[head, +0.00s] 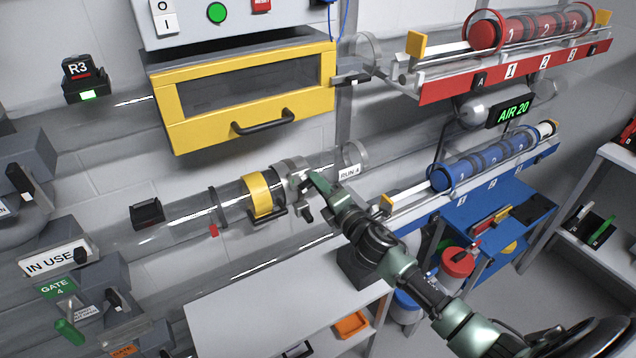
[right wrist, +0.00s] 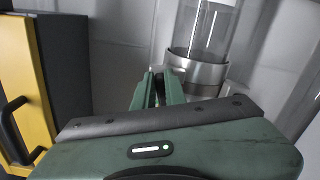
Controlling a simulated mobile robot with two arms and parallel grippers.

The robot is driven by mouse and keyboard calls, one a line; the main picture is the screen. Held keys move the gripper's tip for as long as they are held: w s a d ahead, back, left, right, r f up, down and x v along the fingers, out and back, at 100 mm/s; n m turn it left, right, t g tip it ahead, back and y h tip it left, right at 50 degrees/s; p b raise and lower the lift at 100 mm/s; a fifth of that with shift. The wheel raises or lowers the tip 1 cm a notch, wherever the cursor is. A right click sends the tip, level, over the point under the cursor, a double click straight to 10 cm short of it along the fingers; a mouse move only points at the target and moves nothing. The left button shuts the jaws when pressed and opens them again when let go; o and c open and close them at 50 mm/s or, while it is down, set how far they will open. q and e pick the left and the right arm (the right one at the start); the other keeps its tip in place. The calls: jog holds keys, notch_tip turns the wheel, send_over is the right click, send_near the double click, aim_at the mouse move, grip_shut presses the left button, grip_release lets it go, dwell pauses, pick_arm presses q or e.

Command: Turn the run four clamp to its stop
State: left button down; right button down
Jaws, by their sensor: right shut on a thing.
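The run four clamp (head: 291,166) is a grey metal collar around the clear tube, left of the RUN 4 label (head: 349,172). In the right wrist view the metal collar (right wrist: 197,72) shows around the tube, just beyond my fingers. My right gripper (head: 311,190) is at the clamp's lower right side and shut on a part of it. The fingers (right wrist: 159,90) hide most of the held part in the right wrist view. How far the clamp is turned cannot be told. My left gripper is not in view.
A yellow-framed box (head: 250,95) with a black handle hangs above the clamp. A yellow band (head: 259,195) sits on the tube to its left. A blue carrier rack (head: 485,165) is to the right. A white bench (head: 285,305) stands below.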

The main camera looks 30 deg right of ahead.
jog(key=shift+f+m, duration=0.2)
jog(key=shift+m, duration=0.65)
jog(key=shift+f+m, duration=0.15)
jog(key=shift+m, duration=1)
jog(key=c, duration=1.5)
grip_release()
jog(key=shift+d, duration=0.1)
jog(key=shift+o, duration=0.2)
jog(key=s+b, duration=0.1)
jog(key=s, duration=0.6)
jog(key=shift+s+d, duration=0.3)
jog(key=shift+s, duration=0.1)
